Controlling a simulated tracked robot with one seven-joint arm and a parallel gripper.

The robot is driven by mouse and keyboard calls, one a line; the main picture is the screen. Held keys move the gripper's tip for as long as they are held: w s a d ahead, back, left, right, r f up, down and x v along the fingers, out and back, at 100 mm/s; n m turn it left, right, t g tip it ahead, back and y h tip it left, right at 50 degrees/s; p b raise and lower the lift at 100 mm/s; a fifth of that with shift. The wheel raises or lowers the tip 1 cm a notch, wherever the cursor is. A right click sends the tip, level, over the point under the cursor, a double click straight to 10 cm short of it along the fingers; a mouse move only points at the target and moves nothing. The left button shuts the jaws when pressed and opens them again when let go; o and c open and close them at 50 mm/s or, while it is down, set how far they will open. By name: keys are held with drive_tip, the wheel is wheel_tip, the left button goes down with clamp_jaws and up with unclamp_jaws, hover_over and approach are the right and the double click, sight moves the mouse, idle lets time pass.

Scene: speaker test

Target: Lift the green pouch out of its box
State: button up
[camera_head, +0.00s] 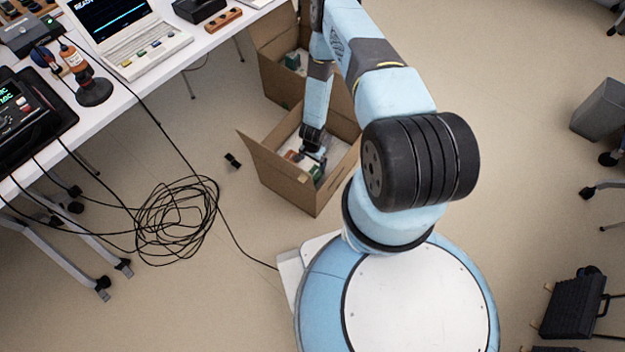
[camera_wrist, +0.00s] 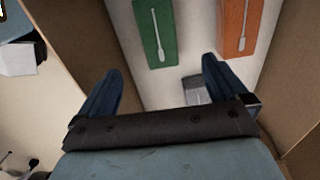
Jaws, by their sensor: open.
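The green pouch (camera_wrist: 155,28), with a pale spoon-like mark, lies on the light floor of an open cardboard box. It is at the top middle of the wrist view, cut off by the frame edge. In the head view the box (camera_head: 287,189) stands on the floor beside my base, and a green patch (camera_head: 318,172) shows inside it. My gripper (camera_wrist: 162,68) is open and empty, pointing down into the box. Its fingers are spread wide, and the pouch appears beyond the gap between them, apart from both. In the head view my gripper (camera_head: 314,152) partly hides the contents.
An orange pouch (camera_wrist: 239,26) lies right of the green one, and a small grey item (camera_wrist: 196,89) lies near the right finger. Box walls rise close on both sides. A second open box (camera_head: 275,83) stands behind. Coiled black cable (camera_head: 177,218) lies on the floor left.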

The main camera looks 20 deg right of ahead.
wheel_tip(320, 180, down, 8)
drive_tip(key=shift+f, duration=0.1)
drive_tip(key=shift+s+a+f, duration=0.1)
drive_tip(key=shift+s+f, duration=0.05)
drive_tip(key=shift+f, duration=1.2)
drive_tip(key=shift+s+f, duration=0.1)
drive_tip(key=shift+f, duration=1.2)
drive_tip(key=shift+c, duration=0.5)
drive_tip(key=c, duration=0.9)
drive_tip(key=shift+r, duration=0.1)
wheel_tip(320, 180, up, 10)
drive_tip(key=shift+f, duration=0.1)
wheel_tip(320, 180, up, 31)
hover_over(313, 176)
drive_tip(key=shift+a+f, duration=0.15)
drive_tip(key=shift+f, duration=0.05)
